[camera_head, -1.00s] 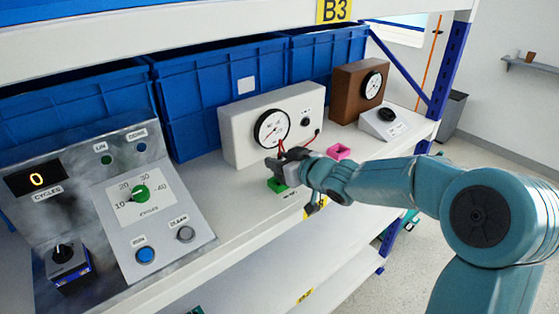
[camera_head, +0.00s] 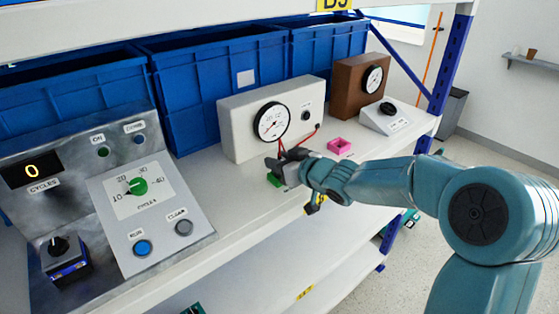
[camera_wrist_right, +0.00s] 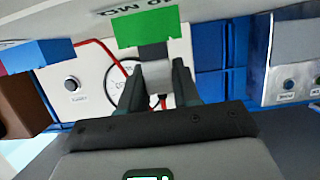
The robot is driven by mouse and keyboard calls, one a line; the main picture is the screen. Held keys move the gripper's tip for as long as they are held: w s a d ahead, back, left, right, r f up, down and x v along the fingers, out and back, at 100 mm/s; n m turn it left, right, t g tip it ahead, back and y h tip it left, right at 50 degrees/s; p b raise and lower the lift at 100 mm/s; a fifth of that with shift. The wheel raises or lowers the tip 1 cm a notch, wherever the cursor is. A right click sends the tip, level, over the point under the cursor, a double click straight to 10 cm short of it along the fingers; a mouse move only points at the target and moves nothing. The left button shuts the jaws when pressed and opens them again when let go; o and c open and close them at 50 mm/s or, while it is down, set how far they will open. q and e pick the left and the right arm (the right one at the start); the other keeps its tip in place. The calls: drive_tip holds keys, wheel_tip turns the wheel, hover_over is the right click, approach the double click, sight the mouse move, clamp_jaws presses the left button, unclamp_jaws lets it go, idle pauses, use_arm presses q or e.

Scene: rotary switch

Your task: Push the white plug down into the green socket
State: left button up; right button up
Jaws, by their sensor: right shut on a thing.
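The green socket (camera_head: 273,180) sits on the shelf in front of the white gauge box, partly covered by my right gripper (camera_head: 281,165). In the right wrist view the green socket (camera_wrist_right: 140,30) shows just beyond the fingertips. My right gripper (camera_wrist_right: 157,72) is shut on the plug (camera_wrist_right: 156,72), which looks pale grey between the fingers there. A red wire shows beside the fingers. The fingers hide much of the plug, and I cannot tell how far it is inside the socket. My left gripper is not in view.
The white gauge box (camera_head: 262,135) stands behind the gripper, with red wires in front. A pink socket (camera_head: 340,146) lies to the right. A control panel (camera_head: 150,215) stands at left. Blue bins (camera_head: 205,95) line the back. The shelf's front edge is close to the gripper.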

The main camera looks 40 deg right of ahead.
drive_tip(key=shift+f+b, duration=0.5)
drive_tip(key=shift+f, duration=0.2)
drive_tip(key=o, duration=1.1)
drive_tip(key=shift+r, duration=0.1)
drive_tip(key=shift+s, duration=0.1)
drive_tip(key=p+v, duration=0.3)
drive_tip(key=v, duration=1.3)
drive_tip(key=shift+d+r, duration=0.1)
drive_tip(key=shift+s, duration=0.15)
